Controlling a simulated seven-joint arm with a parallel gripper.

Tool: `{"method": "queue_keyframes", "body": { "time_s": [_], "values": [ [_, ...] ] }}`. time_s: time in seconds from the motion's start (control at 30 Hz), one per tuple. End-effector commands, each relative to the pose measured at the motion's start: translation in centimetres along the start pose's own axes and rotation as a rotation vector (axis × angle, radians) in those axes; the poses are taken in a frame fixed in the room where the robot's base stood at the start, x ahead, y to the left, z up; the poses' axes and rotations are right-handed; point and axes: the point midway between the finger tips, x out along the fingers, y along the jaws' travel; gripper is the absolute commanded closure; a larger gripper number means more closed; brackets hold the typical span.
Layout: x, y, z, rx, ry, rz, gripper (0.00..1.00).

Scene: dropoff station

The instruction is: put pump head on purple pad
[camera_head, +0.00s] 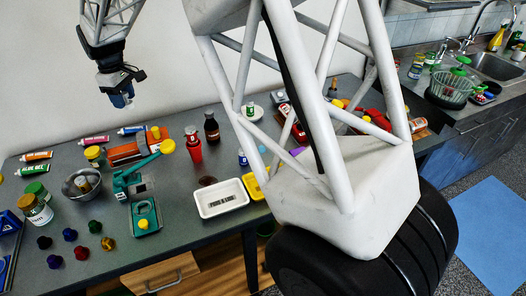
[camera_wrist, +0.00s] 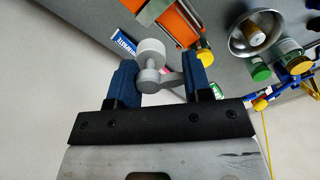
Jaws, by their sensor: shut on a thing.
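My gripper (camera_head: 121,98) is high over the left part of the table in the head view, well above the things there. In the wrist view, its blue fingers (camera_wrist: 160,78) are shut on a grey part with rounded knob-like ends and a short arm, which looks like the pump head (camera_wrist: 150,53). In the head view the held part is hidden or too small to make out. A small purple patch (camera_head: 298,152) shows between the struts of my body; it may be the purple pad, mostly hidden.
The grey table holds a green press (camera_head: 145,215), an orange device (camera_head: 125,153), a metal bowl (camera_head: 72,186), several dark knobs (camera_head: 82,253), a white tray (camera_head: 211,211) and red and brown bottles (camera_head: 193,146). My own struts block the table's right part. A sink (camera_head: 495,66) is far right.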

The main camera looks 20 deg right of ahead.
Motion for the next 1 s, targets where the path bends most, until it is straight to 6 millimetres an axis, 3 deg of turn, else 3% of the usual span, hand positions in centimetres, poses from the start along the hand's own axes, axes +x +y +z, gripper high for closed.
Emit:
{"method": "queue_keyframes", "body": {
  "time_s": [0.2,0.5,1.0],
  "values": [
    [-0.6,2.1,6.8,0.098,0.002,0.001,0.76],
    [-1.0,3.6,15.8,0.230,0.002,0.000,0.76],
    [-1.1,3.3,30.0,0.448,0.005,0.002,0.76]
  ]
}}
